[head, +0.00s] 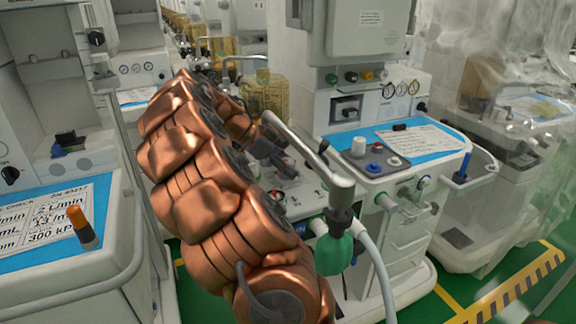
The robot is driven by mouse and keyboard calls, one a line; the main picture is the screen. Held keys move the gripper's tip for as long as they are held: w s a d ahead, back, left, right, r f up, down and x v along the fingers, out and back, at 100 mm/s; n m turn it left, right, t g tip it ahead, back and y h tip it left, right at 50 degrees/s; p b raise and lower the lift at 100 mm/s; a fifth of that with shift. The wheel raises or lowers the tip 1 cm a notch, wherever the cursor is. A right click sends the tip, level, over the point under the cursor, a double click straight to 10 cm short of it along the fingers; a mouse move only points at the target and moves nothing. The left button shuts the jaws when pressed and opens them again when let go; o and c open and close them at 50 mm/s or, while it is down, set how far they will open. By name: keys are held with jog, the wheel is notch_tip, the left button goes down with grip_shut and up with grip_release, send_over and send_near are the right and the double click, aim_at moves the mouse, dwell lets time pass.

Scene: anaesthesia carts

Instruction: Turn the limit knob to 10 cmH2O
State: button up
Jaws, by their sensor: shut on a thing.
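My copper arm reaches across the middle of the head view to the central anaesthesia cart (405,245). My dark gripper (288,167) is at the cart's left part, above a pale panel, behind the metal pipe. It is shut on what appears to be the limit knob, which is small here and mostly hidden by the fingers and my arm. The knob's scale and its pointer cannot be read in this view.
A metal pipe (305,140) with a green bag (334,252) and a pale hose (376,275) stands close right of my arm. A blue-topped tray (395,145) holds a card and small parts. Another cart (60,275) is at the left; a plastic-covered one (500,190) is at the right.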

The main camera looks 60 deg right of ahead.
jog(key=c, duration=0.3)
jog(key=shift+c, duration=0.2)
jog(key=shift+f+n+t+h+b, duration=0.15)
jog(key=shift+n+t+h+b, duration=0.6)
jog(key=shift+n, duration=0.45)
jog(key=shift+n+t+h+b, duration=0.4)
jog(key=shift+n+t+h, duration=0.45)
jog(key=shift+n, duration=0.85)
jog(key=shift+t, duration=0.3)
jog(key=shift+w+n, duration=0.15)
jog(key=shift+n, duration=0.15)
jog(key=o, duration=1.2)
jog(key=shift+c, duration=0.2)
